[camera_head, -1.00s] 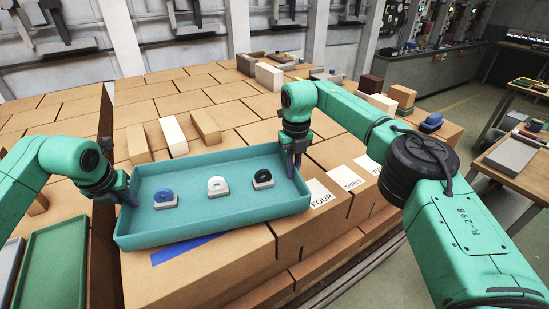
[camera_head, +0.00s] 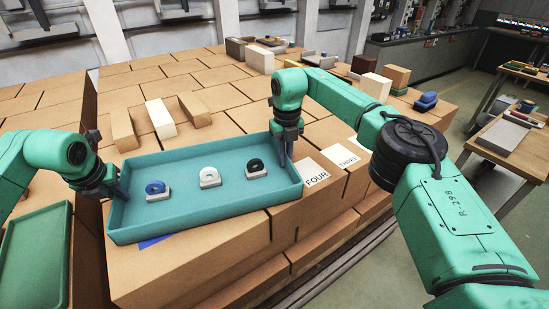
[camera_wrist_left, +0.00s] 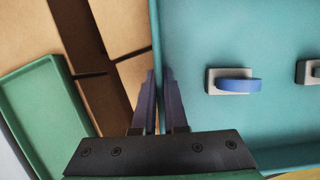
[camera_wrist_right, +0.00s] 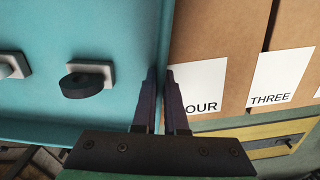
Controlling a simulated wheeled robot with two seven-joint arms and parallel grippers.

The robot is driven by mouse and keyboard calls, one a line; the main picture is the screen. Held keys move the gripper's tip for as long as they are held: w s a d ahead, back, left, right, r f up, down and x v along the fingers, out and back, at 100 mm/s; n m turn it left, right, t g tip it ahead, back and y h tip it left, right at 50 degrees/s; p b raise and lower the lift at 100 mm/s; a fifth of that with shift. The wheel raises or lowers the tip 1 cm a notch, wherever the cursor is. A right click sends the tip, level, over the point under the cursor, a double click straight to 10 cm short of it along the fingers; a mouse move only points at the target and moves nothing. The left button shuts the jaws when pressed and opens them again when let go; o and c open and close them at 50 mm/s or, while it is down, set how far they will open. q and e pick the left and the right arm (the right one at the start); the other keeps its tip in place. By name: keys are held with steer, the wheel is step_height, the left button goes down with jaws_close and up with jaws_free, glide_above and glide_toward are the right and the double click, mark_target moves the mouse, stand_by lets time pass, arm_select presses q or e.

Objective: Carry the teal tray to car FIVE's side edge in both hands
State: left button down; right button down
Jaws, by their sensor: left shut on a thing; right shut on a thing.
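The teal tray (camera_head: 210,220) is held across the brown block stack in the head view, with its near edge over a blue strip (camera_head: 157,241). Inside it stand a blue ring piece (camera_head: 156,188), a white one (camera_head: 209,177) and a black one (camera_head: 254,168), each on a pale base. My left gripper (camera_head: 121,192) is shut on the tray's left wall. My right gripper (camera_head: 282,158) is shut on its right wall. Both grips also show in the left wrist view (camera_wrist_left: 160,90) and the right wrist view (camera_wrist_right: 160,85). No label reading FIVE is visible.
Labels FOUR (camera_head: 316,179) and THREE (camera_head: 348,161) lie right of the tray. A green tray (camera_head: 38,258) is at the lower left. Loose tan and white blocks (camera_head: 160,118) stand behind the tray. Open floor (camera_head: 455,130) and a workbench (camera_head: 505,150) are at the right.

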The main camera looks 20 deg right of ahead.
arm_select(q)
steer(key=c, duration=1)
jaws_free()
steer(key=shift+f, duration=0.1)
arm_select(e)
steer(key=c, duration=1)
jaws_free()
steer(key=shift+f, duration=0.1)
arm_select(q)
steer(key=shift+o, duration=0.2)
steer(key=shift+s, duration=0.1)
arm_select(e)
steer(key=shift+o, duration=0.2)
steer(key=shift+s, duration=0.1)
arm_select(q)
steer(key=v, duration=1.1)
steer(key=shift+s+r, duration=0.2)
steer(key=shift+r, duration=0.1)
steer(key=shift+s+r, duration=0.1)
steer(key=shift+r, duration=0.1)
arm_select(e)
step_height(320, 180, up, 12)
arm_select(q)
steer(key=shift+f, duration=0.1)
